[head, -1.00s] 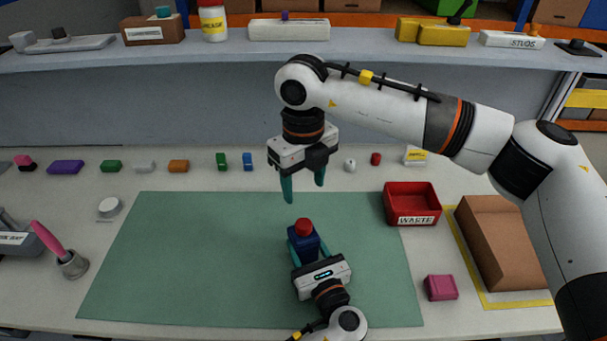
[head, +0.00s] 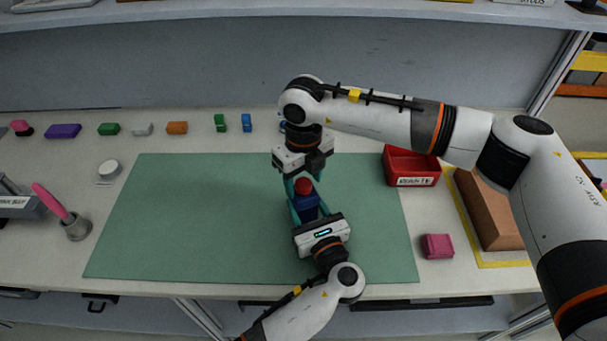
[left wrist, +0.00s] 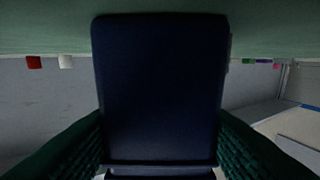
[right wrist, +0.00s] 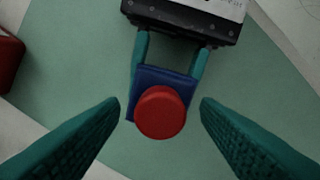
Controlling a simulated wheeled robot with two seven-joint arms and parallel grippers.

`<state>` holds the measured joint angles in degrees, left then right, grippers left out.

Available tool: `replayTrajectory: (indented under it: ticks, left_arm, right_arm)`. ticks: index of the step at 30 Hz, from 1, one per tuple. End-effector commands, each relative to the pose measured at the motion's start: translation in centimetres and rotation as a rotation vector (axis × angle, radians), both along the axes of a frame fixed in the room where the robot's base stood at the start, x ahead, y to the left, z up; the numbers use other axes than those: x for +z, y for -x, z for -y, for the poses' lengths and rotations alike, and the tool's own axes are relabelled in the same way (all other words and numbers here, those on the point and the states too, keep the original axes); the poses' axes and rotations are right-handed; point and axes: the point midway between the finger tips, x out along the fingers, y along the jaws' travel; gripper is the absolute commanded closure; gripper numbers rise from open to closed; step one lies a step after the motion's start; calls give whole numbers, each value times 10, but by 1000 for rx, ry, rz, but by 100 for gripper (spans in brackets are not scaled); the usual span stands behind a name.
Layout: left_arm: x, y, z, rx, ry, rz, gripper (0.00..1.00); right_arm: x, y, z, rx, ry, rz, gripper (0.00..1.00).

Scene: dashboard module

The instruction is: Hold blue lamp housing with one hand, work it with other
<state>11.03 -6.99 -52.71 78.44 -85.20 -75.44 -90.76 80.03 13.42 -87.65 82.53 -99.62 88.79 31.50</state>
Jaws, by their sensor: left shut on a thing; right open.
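The blue lamp housing (head: 306,204) with a round red cap (head: 303,186) on top stands over the green mat. My left gripper (head: 309,212) is shut on the housing from the front; the left wrist view shows the dark blue housing (left wrist: 160,90) between its fingers. My right gripper (head: 302,182) is open and points down just above the cap. In the right wrist view the red cap (right wrist: 161,112) lies between and ahead of the open fingers, apart from them. The lower part of the housing is hidden by my left gripper.
A red waste bin (head: 411,168) and a brown box (head: 488,215) are at the right, with a magenta block (head: 437,246) in front. A cup with a pink-handled tool (head: 76,226) stands at the left. Small coloured blocks line the back. The mat's left half (head: 190,220) is clear.

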Motion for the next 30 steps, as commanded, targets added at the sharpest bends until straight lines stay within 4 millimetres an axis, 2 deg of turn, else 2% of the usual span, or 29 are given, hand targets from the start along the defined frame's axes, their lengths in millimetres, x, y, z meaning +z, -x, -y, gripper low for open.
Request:
replayTrajectory:
  ticks: [1, 9, 22, 30]
  left_arm:
    - [0, 0, 0, 0, 0, -1, 88]
    - [0, 0, 0, 0, 0, -1, 88]
    - [0, 0, 0, 0, -1, -1, 88]
    - [-1, 0, 0, 0, -1, -1, 88]
  right_arm:
    - [0, 0, 0, 0, 0, 0, 48]
    - [0, 0, 0, 0, 0, 0, 90]
    - [3, 0, 0, 0, -1, 1, 91]
    - [21, -1, 0, -1, -1, 2, 91]
